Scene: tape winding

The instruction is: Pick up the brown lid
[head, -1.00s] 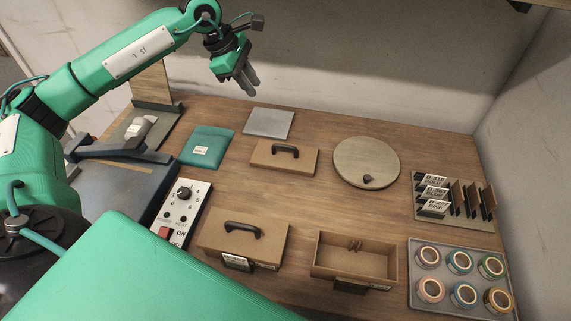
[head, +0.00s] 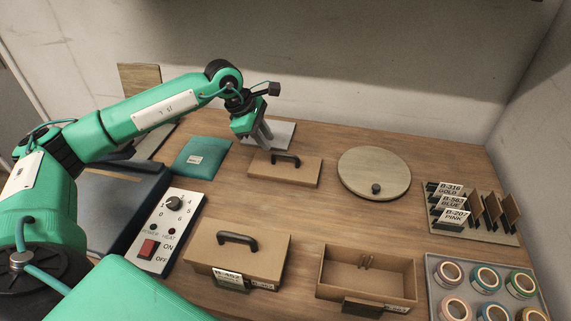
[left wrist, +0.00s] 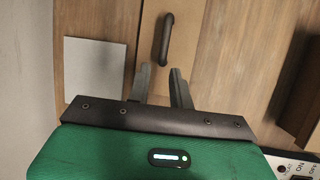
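The brown lid (head: 302,176) lies flat on the table behind the open box, with a dark handle (head: 286,158) on top. In the left wrist view the lid (left wrist: 197,50) and its handle (left wrist: 166,38) are just ahead of the fingertips. My left gripper (head: 265,137) is above the far left part of the lid, close to the handle but not around it. In the left wrist view its two fingers (left wrist: 161,78) stand apart with nothing between them. My right gripper is not in view.
A closed brown box (head: 210,246) with a similar handle and an open brown box (head: 365,260) stand in front. A round disc (head: 372,170) lies right of the lid. A grey plate (head: 284,130) lies behind it, a teal pouch (head: 200,157) to its left. A tape tray (head: 468,262) is front right.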

